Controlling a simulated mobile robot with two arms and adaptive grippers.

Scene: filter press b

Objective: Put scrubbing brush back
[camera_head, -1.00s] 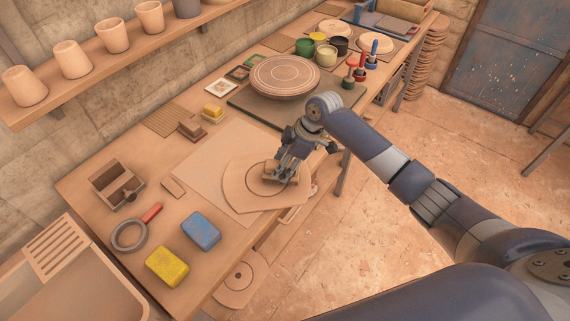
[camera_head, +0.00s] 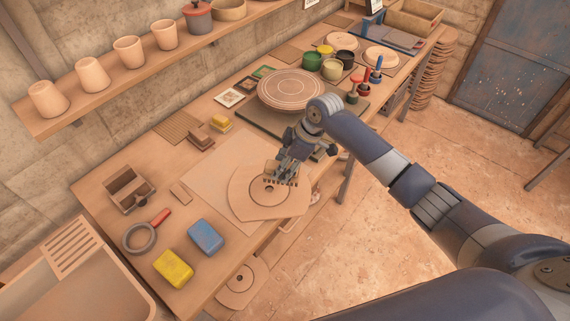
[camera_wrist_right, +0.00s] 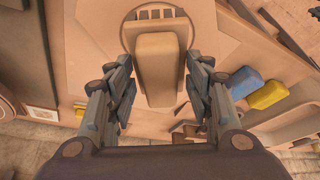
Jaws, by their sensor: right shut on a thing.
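The scrubbing brush (camera_head: 272,168), a pale wooden block with bristles along its lower side, is in my right gripper (camera_head: 283,167). It is over the light round-edged board (camera_head: 247,205) at the front edge of the workbench, near the board's marked circle. In the right wrist view the brush (camera_wrist_right: 159,70) stands between the two fingers of the right gripper (camera_wrist_right: 158,92), its block pointing away from the palm. How far the bristles are above the board is hard to tell. My left gripper is in neither view.
A blue sponge (camera_head: 206,237), yellow sponge (camera_head: 173,269), grey ring with red handle (camera_head: 146,232) and wooden box (camera_head: 130,188) lie on the left bench. A round turntable (camera_head: 291,90), paint pots (camera_head: 332,69) and upright red- and blue-handled tools stand farther back.

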